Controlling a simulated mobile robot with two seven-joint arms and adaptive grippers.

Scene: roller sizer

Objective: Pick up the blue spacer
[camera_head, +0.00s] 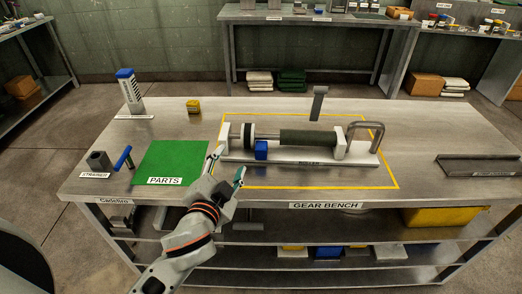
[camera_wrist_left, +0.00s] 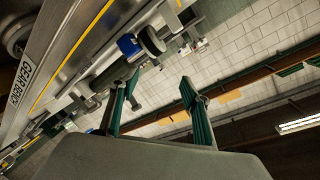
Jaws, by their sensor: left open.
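The blue spacer (camera_head: 261,150) is a small block at the left end of the roller stand, in front of the roller's shaft and beside a black and white disc. It also shows in the left wrist view (camera_wrist_left: 128,45), beyond the fingers. My left gripper (camera_head: 229,165) is open and empty, to the left of the spacer and apart from it, over the bench between the green mat and the roller stand. Its two spread fingers show in the left wrist view (camera_wrist_left: 158,84) with nothing between them. My right gripper is out of view.
The roller (camera_head: 307,137) lies on a pale base (camera_head: 290,157) inside a yellow outline. The green parts mat (camera_head: 172,160) is bare. A blue-handled tool (camera_head: 123,158), a yellow block (camera_head: 193,106) and a blue-topped holder (camera_head: 130,92) stand left. A grey tray (camera_head: 478,165) lies right.

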